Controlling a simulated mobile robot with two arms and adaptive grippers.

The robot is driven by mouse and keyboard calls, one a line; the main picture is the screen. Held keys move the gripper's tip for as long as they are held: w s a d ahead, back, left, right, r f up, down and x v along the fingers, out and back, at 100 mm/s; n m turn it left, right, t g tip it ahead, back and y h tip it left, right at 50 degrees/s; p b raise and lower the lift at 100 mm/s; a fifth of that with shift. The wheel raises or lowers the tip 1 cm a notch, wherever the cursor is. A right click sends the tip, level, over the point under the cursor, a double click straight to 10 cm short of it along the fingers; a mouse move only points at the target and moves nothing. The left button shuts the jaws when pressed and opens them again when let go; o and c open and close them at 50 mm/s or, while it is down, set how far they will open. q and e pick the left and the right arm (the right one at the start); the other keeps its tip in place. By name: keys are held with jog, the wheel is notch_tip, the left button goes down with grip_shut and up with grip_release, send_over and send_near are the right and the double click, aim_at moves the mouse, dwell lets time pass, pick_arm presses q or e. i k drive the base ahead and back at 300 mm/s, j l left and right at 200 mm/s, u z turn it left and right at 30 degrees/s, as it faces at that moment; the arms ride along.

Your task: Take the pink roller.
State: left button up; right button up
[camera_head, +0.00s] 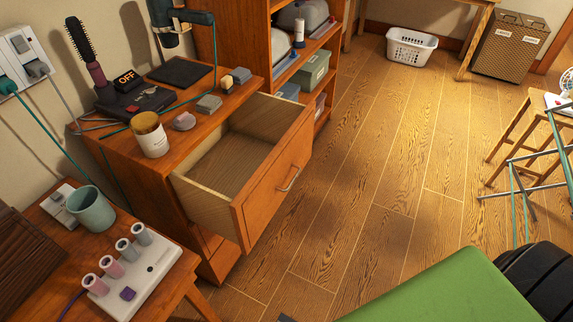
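Two pink rollers, one (111,267) behind the other (95,285), stand upright on a white roller base (150,282) at the lower left. The base lies on a low wooden table. Two grey rollers (127,250) (141,235) stand in the same row, farther back to the right. The pink rollers look unobstructed. Neither of my grippers shows in the head view.
A teal cup (91,208) stands just behind the roller base. A wooden cabinet's open, empty drawer (235,166) juts out to the right. A green padded surface (450,291) fills the lower right. The wood floor (390,170) between is largely clear.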

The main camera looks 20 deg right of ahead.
aim_at(98, 288)
jog(key=u, duration=0.95)
jog(key=k+j+z, duration=0.25)
jog(key=j, duration=0.2)
jog(key=j+z, duration=0.25)
jog(key=j, duration=0.15)
jog(key=k, duration=0.05)
